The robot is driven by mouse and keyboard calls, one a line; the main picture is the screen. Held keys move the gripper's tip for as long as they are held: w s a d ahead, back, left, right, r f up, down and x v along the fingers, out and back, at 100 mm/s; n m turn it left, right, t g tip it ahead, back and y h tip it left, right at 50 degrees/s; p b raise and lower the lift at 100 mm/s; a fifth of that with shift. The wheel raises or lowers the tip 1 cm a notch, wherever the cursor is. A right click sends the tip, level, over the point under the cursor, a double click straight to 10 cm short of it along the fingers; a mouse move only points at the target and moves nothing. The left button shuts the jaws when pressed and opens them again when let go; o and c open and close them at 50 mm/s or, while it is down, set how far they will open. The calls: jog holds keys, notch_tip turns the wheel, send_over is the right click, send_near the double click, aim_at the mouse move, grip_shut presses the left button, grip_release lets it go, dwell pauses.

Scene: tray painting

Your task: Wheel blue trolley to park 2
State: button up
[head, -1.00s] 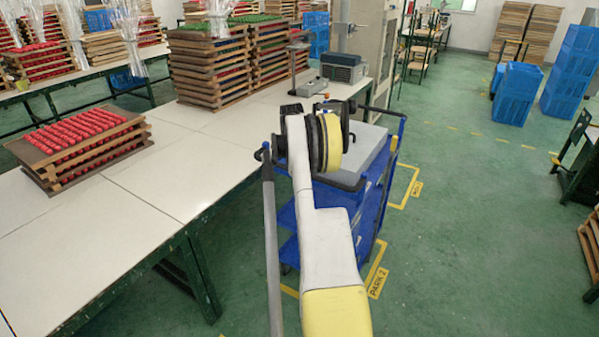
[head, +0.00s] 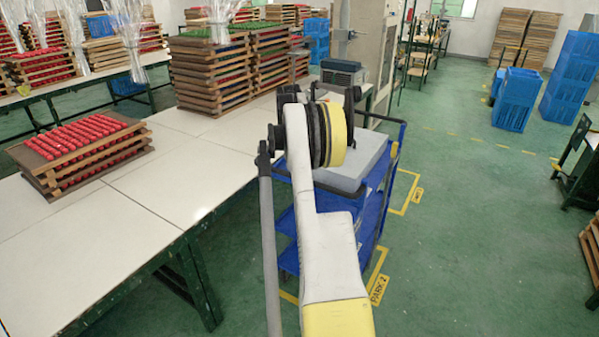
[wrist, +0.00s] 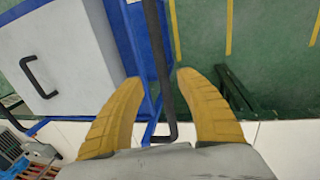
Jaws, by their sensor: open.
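The blue trolley (head: 372,215) stands beside the white table, with a grey box (head: 350,168) on its top shelf. It stands by the yellow floor marking labelled PARK 2 (head: 378,289); my arm hides part of it. In the wrist view, my gripper (wrist: 160,82) is open, with its yellow fingers apart. A dark handle bar (wrist: 162,75) of the trolley passes between the fingers; I cannot tell whether either finger touches it. The grey box (wrist: 55,60) and its black handle lie to the left there. In the head view my arm hides the gripper.
The long white table (head: 150,200) runs along the left, with stacked wooden trays (head: 85,150) of red pieces on it. Another marked floor bay (head: 408,195) lies behind the trolley. Blue crates (head: 515,98) stand at the back right.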

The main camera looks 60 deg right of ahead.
jog(key=shift+a+r, duration=0.2)
jog(key=shift+r, duration=0.6)
jog(key=shift+a+r, duration=0.15)
jog(key=shift+r, duration=0.65)
